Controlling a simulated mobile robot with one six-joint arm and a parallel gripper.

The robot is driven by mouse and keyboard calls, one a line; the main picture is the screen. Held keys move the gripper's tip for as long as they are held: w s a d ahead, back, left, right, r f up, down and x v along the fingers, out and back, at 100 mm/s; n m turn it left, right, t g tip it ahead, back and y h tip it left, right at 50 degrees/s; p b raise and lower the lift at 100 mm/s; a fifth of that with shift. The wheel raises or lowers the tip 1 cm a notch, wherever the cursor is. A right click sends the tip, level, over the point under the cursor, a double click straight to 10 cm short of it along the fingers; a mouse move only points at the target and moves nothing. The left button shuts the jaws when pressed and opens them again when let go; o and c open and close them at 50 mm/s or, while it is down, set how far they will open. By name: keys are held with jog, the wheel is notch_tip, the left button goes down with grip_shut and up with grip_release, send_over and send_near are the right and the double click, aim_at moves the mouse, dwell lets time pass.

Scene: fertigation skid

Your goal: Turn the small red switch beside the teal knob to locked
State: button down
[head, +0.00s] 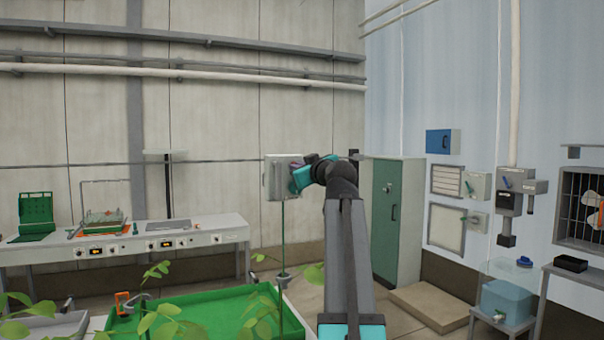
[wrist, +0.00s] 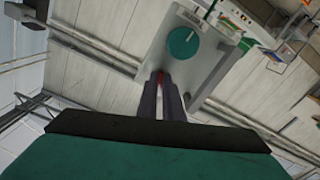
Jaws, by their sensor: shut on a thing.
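The teal knob (wrist: 182,42) is a round dial with a light pointer mark on the face of a grey box (wrist: 159,52) in the wrist view. The small red switch (wrist: 160,75) shows as a bit of red just below the knob in the picture, at the tips of my gripper (wrist: 160,80). My gripper's dark fingers are shut on the red switch and hide most of it, so its setting cannot be read. In the head view the grey box (head: 270,180) is on the back wall side, with my gripper (head: 296,180) at its right part.
A green cabinet (head: 385,215) stands right of my arm. A bench (head: 205,232) with equipment runs along the left wall. A green tray (head: 215,310) with plants is in front. A grey bar handle (wrist: 196,104) sticks out beside my fingers.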

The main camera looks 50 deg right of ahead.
jog(key=m, duration=1.3)
dwell(0.4)
jog(key=c, duration=1.9)
grip_release()
jog(key=shift+s, duration=0.15)
jog(key=b+v, duration=0.3)
jog(key=v, duration=1)
jog(key=shift+s+a, duration=0.15)
jog(key=shift+s, duration=0.2)
